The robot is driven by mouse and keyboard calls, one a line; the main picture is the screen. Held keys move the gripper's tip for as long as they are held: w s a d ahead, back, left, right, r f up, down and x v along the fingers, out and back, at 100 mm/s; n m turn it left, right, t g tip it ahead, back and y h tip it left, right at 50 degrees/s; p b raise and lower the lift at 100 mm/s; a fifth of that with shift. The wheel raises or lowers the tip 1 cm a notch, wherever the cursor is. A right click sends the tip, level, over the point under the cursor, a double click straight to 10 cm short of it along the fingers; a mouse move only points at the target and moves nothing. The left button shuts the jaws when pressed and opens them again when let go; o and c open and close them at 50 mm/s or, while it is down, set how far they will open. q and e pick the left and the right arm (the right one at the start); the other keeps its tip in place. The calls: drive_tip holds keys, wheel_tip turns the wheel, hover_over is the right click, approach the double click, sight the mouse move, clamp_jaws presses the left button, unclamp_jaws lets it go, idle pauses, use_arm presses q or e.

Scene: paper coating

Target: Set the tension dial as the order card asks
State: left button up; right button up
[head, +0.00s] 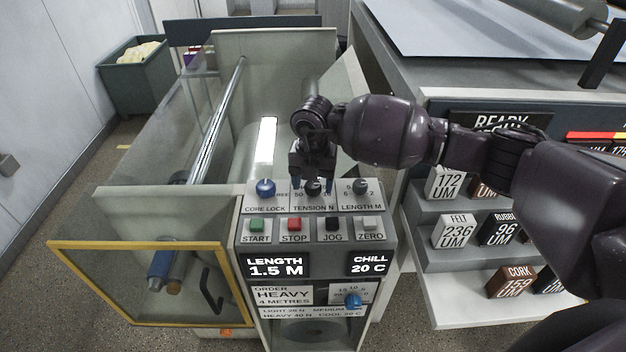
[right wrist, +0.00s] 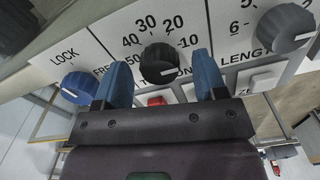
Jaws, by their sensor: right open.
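The black tension dial (right wrist: 163,62) sits on the sloped panel, with numbers from 10 to 50 around it. Its pale mark appears to point right, near the 10. My right gripper (right wrist: 160,85) is open, with one blue finger on each side of the dial; I cannot tell whether they touch it. In the head view my right gripper (head: 312,182) hangs over the tension dial (head: 313,188) and partly hides it. The order card (head: 284,295) reads HEAVY, 4 METRES. The chart (head: 305,313) below reads HEAVY 40 N. My left gripper is out of view.
The blue core lock knob (head: 265,188) and the length knob (head: 360,186) flank the dial closely. Several buttons, including START (head: 257,225), lie below. The display (head: 276,266) reads LENGTH 1.5 M. A shelf (head: 470,255) of labelled blocks stands right.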

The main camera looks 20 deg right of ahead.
drive_tip(key=c, duration=0.9)
